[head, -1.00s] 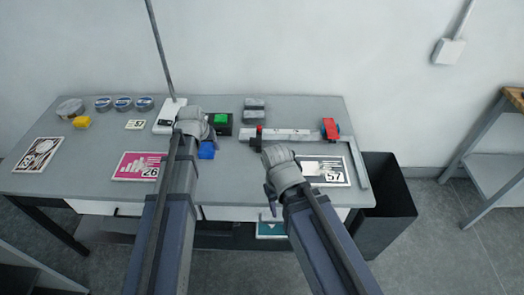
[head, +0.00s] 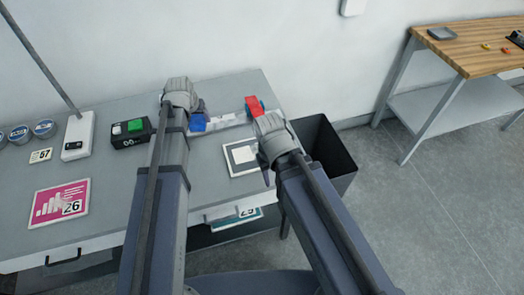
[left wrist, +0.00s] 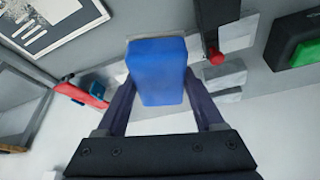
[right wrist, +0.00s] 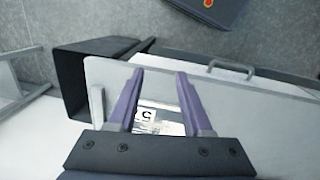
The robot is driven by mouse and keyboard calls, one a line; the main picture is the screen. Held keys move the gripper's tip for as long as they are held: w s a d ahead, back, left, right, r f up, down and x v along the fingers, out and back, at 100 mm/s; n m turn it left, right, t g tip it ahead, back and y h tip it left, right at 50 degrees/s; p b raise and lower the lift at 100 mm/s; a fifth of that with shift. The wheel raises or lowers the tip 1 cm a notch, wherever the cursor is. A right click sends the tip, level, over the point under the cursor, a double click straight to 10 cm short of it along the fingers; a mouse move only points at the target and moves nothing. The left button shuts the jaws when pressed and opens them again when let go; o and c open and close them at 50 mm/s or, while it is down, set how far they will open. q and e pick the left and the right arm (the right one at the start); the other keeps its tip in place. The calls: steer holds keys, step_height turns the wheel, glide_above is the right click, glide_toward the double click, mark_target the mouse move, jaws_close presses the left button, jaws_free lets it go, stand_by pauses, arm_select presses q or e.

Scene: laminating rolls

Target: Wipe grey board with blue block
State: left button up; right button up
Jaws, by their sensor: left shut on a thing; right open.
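The blue block (head: 198,123) is between the fingers of my left gripper (head: 194,112), over the pale rail of the ruler-like tool. It fills the space between the fingers in the left wrist view (left wrist: 157,72). The grey board (head: 241,157), a white-edged panel with a grey picture, lies on the table right of the block, partly behind my right gripper. It also shows at top left in the left wrist view (left wrist: 48,24). My right gripper (head: 266,174) is open and empty beside the board's right side. In the right wrist view its fingers (right wrist: 161,78) stand apart.
The grey table (head: 110,185) holds a pink board (head: 58,203), a black box with a green top (head: 131,132) and a white device (head: 78,135). A red part (head: 254,106) sits at the rail's far end. A black bin (head: 325,150) stands off the table's right side.

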steer(key=shift+w, duration=0.3)
steer(key=shift+c, duration=1)
arm_select(q)
steer(key=shift+f+b, duration=0.6)
arm_select(e)
steer(key=shift+m+y, duration=0.3)
steer(key=shift+y, duration=0.1)
steer(key=w, duration=0.3)
steer(key=w+d+f, duration=0.1)
steer(key=w, duration=0.7)
steer(key=shift+d+f, duration=0.2)
jaws_close()
arm_select(q)
steer(key=shift+f, duration=0.25)
arm_select(e)
steer(key=w, duration=0.1)
steer(key=w+d, duration=0.1)
steer(key=w, duration=0.1)
steer(key=w+d, duration=0.1)
steer(key=w, duration=0.1)
steer(key=shift+w+f, duration=0.25)
arm_select(q)
steer(key=shift+f+b, duration=0.1)
steer(key=shift+b, duration=0.25)
arm_select(e)
steer(key=shift+f, duration=0.1)
